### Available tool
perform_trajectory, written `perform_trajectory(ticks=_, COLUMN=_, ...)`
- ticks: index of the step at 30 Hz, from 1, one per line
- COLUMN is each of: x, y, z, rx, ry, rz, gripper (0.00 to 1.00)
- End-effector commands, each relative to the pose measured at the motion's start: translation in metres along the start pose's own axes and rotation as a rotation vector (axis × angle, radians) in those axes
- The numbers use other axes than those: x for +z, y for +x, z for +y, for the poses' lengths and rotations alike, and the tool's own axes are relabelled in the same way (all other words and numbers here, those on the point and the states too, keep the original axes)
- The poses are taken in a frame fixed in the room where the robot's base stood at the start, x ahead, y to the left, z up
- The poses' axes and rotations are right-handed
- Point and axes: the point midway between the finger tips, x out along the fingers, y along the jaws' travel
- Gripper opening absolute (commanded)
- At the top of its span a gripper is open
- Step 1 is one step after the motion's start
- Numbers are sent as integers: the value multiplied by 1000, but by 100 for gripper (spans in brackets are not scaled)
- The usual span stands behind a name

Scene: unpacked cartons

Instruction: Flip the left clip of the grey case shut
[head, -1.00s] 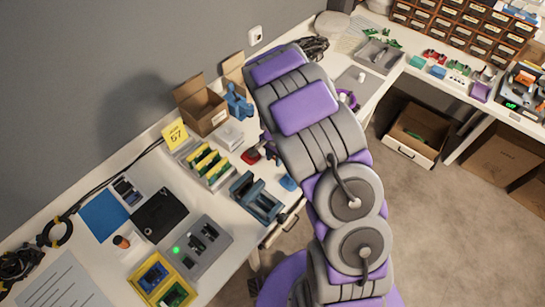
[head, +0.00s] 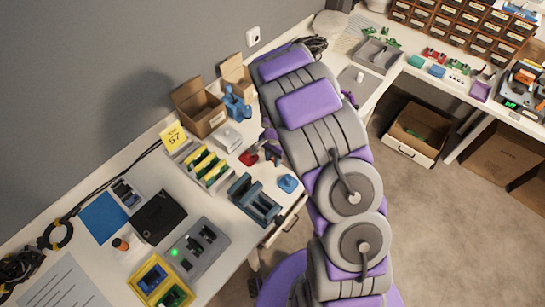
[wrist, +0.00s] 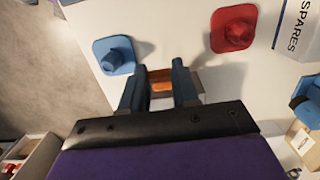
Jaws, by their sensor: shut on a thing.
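My gripper (wrist: 158,82) points down over the white worktop in the wrist view, its two dark blue fingers close around a small orange-brown piece (wrist: 161,88). What this piece belongs to is mostly hidden by the fingers. In the head view my arm covers much of the bench, and the fingers cannot be made out clearly. A grey box (head: 216,262) with a green lamp and dark fittings lies at the front left of the bench; I cannot tell whether it is the grey case. No left clip can be made out for certain.
A blue square-based piece (wrist: 118,57) and a red one (wrist: 234,28) flank my gripper. A blue-grey holder (head: 255,200) stands near the bench's front edge. Open cartons (head: 200,112) stand by the wall. A box marked SPARES (wrist: 300,25) is at the wrist view's upper right.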

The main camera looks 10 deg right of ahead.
Motion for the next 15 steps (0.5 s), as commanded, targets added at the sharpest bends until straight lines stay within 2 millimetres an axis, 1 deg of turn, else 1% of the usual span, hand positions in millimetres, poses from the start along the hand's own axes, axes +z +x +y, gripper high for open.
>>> perform_trajectory(ticks=1, x=-3, y=-6, z=-2, rx=-7, ry=3, rz=-22, gripper=0)
perform_trajectory(ticks=6, x=-11, y=-11, z=-3, rx=-8, ry=4, rz=-138, gripper=0)
perform_trajectory(ticks=15, x=-27, y=-16, z=-2, rx=-5, ry=3, rz=-375, gripper=0)
